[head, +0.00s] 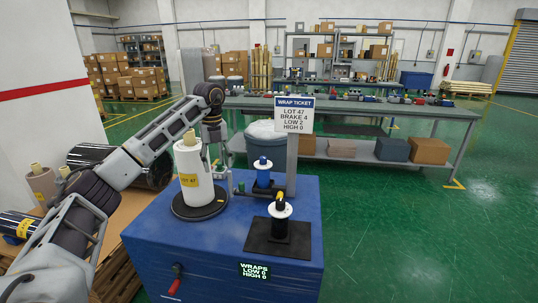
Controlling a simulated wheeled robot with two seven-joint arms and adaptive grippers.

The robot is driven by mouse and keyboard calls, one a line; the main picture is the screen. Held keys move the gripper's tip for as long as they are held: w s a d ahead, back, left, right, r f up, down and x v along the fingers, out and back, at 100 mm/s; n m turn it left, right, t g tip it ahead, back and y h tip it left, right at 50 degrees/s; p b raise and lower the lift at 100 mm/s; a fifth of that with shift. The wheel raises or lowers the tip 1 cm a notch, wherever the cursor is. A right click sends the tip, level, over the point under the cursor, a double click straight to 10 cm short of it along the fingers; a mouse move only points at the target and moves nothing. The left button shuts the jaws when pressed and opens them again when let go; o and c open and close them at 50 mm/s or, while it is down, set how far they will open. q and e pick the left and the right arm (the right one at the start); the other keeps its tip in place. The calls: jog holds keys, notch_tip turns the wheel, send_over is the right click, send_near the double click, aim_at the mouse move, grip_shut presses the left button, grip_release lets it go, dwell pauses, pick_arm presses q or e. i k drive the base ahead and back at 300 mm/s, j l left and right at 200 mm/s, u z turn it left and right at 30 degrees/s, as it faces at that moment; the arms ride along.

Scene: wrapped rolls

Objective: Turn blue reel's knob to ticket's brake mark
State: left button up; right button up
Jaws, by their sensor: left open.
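The blue reel (262,179) stands upright at the back of the blue machine top, with a blue knob (262,163) above a white disc. The knob's brake marks are too small to read. The wrap ticket (293,115) on a grey post reads lot 47, brake 4, low 2, high 0. My left gripper (216,168) is open and points down between the white wrapped roll and the blue reel. It looks empty and apart from the knob; whether it touches the roll I cannot tell. My right gripper is not in view.
The white roll (193,172) marked lot 47 stands on a black turntable (199,208). A black reel (280,218) with a white disc stands at the front right. The display (254,271) reads low 0, high 0. A red-handled lever (175,283) is on the front.

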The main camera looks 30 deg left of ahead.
aim_at(263, 159)
jog(key=i, duration=1.1)
